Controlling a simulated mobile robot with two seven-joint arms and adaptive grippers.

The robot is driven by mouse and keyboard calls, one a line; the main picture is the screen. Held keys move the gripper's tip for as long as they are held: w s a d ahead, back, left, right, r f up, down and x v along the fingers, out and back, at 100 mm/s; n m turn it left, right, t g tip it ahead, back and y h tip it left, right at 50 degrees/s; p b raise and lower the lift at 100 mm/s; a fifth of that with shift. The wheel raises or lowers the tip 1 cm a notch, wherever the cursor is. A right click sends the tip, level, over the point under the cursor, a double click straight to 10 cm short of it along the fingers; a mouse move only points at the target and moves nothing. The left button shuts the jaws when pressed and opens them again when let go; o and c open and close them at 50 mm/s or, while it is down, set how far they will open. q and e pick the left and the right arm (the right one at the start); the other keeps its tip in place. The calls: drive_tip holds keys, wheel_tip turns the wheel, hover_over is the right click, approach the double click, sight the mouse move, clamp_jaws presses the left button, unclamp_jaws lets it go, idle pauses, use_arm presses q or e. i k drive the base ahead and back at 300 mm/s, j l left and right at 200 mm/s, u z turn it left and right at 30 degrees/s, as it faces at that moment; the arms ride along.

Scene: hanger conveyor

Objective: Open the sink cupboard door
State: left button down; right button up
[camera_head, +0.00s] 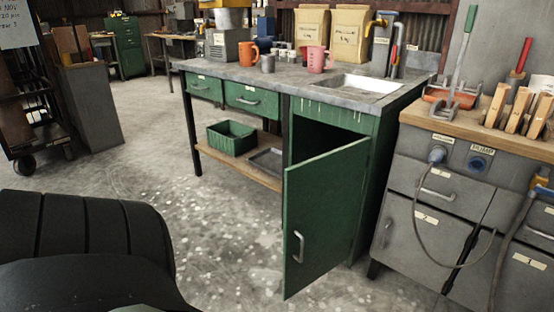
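The sink cupboard (335,116) is a green cabinet under the sink basin (361,83) at the right end of the workbench. Its green door (325,218) stands wide open, swung out toward me on its right-hand side. A metal handle (299,246) sits low on the door's left part. A dark gap into the cupboard shows above and left of the door; most of the inside is hidden behind the door. Neither gripper shows in the head view, and nothing touches the door or its handle.
The grey workbench top (296,78) holds mugs, bags and a coffee machine. A grey drawer cabinet (451,190) with a hanging cable stands close on the right. A green crate (231,138) sits on the lower shelf. The concrete floor (215,225) left of the door is clear.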

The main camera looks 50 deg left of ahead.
sight(323, 193)
drive_tip(key=i+j, duration=0.1)
drive_tip(key=j, duration=1.05)
drive_tip(key=i+j, duration=0.1)
drive_tip(key=j, duration=1.05)
drive_tip(key=i+j, duration=0.1)
drive_tip(key=j, duration=1.1)
drive_tip(key=i+j, duration=0.1)
drive_tip(key=j, duration=1.05)
drive_tip(key=i+z, duration=0.05)
